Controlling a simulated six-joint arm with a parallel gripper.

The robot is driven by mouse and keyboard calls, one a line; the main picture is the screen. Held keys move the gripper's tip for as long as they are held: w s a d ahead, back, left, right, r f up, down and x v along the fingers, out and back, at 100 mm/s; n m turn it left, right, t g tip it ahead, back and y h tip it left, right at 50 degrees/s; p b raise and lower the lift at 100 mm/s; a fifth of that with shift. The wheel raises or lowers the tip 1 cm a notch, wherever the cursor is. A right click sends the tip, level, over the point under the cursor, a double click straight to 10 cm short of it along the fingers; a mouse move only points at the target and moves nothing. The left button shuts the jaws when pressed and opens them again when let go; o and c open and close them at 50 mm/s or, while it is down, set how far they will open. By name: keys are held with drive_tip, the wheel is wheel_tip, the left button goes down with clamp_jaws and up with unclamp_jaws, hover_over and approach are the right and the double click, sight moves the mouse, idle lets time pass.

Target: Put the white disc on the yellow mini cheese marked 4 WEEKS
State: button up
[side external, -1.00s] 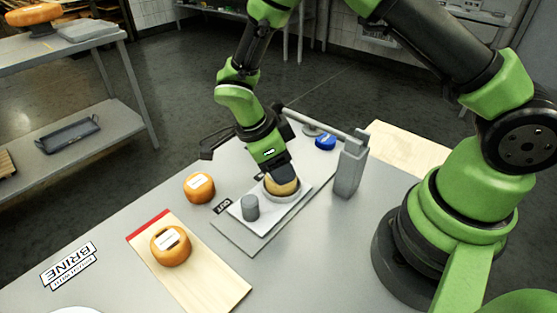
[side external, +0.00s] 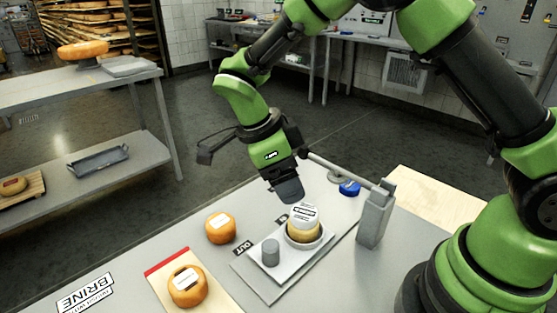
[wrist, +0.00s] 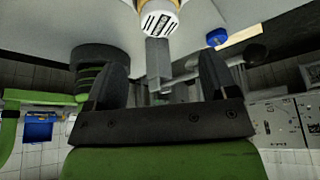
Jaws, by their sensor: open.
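The white disc (side external: 304,214) with dark print lies on top of the small yellow cheese (side external: 303,236), which sits in a round pale dish on a white plate. The print is too small to read. My gripper (side external: 288,194) is open, above and slightly left of the disc in the side view, apart from it. The wrist view shows both fingers spread with nothing between them (wrist: 163,72).
Two orange cheeses with white labels stand nearby: one on the table (side external: 221,228), one on a wooden board (side external: 187,287). A grey cylinder (side external: 271,252) is on the plate. A grey post (side external: 375,216) with a horizontal bar and a blue object (side external: 350,188) stand right of my gripper.

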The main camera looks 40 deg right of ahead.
drive_tip(key=s+d+r+n+t+y, duration=0.1)
drive_tip(key=s+r+n+t+y, duration=0.15)
drive_tip(key=r+n, duration=0.35)
drive_tip(key=s+d+r+n+t+y, duration=0.15)
drive_tip(key=s+r+n, duration=0.25)
drive_tip(key=r, duration=0.4)
drive_tip(key=s+d+r+n+t+y, duration=0.1)
drive_tip(key=s+r+n+t, duration=0.1)
drive_tip(key=s+n+t, duration=0.3)
drive_tip(key=s+n, duration=0.4)
drive_tip(key=n, duration=0.1)
drive_tip(key=shift+s+d+r+n+t+y, duration=0.2)
drive_tip(key=shift+d+r+n+t+y, duration=0.1)
drive_tip(key=shift+d+n, duration=0.1)
